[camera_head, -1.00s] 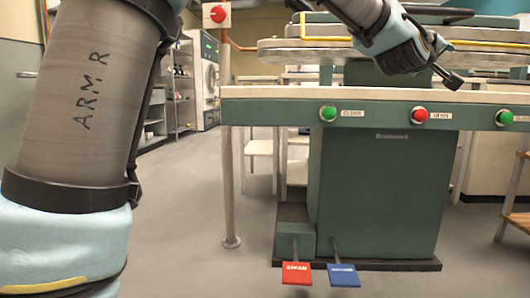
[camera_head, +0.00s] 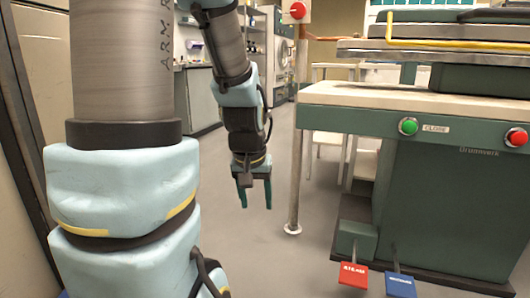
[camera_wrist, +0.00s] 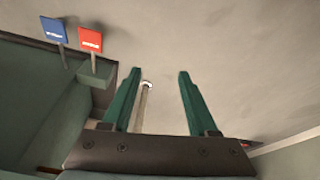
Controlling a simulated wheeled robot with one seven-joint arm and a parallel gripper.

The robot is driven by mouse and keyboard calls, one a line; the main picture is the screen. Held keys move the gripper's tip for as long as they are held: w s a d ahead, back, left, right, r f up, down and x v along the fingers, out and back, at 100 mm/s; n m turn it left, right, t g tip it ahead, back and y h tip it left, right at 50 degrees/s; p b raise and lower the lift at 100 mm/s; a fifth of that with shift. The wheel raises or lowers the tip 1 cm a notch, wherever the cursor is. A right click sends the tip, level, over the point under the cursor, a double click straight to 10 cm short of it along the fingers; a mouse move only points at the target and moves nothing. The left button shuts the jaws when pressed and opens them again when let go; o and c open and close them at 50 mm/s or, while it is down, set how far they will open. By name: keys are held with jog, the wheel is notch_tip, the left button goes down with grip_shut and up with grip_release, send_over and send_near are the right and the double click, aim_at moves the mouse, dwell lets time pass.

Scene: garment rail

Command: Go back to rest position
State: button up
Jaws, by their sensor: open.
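My gripper (camera_head: 255,193) hangs pointing down over the open floor, left of the green press machine (camera_head: 450,190). Its two green fingers are apart with nothing between them. In the wrist view my gripper (camera_wrist: 157,90) is also open and empty, with bare floor beyond the fingertips. A thin pole with a round foot shows behind the fingers there.
The press has a green button (camera_head: 408,126), a red button (camera_head: 516,137), a red pedal (camera_head: 354,275) and a blue pedal (camera_head: 400,284). A vertical pole (camera_head: 298,140) stands between my gripper and the press. Grey floor (camera_head: 250,245) around my gripper is clear.

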jog(key=s+a+r+g+p, duration=0.1)
jog(key=s+a+r+p, duration=0.15)
jog(key=s+a, duration=0.25)
notch_tip(320, 180, up, 35)
jog(key=p, duration=3.6)
jog(key=shift+d+y, duration=0.15)
jog(key=shift+y, duration=0.15)
jog(key=shift+w+f, duration=0.1)
jog(key=shift+f, duration=0.05)
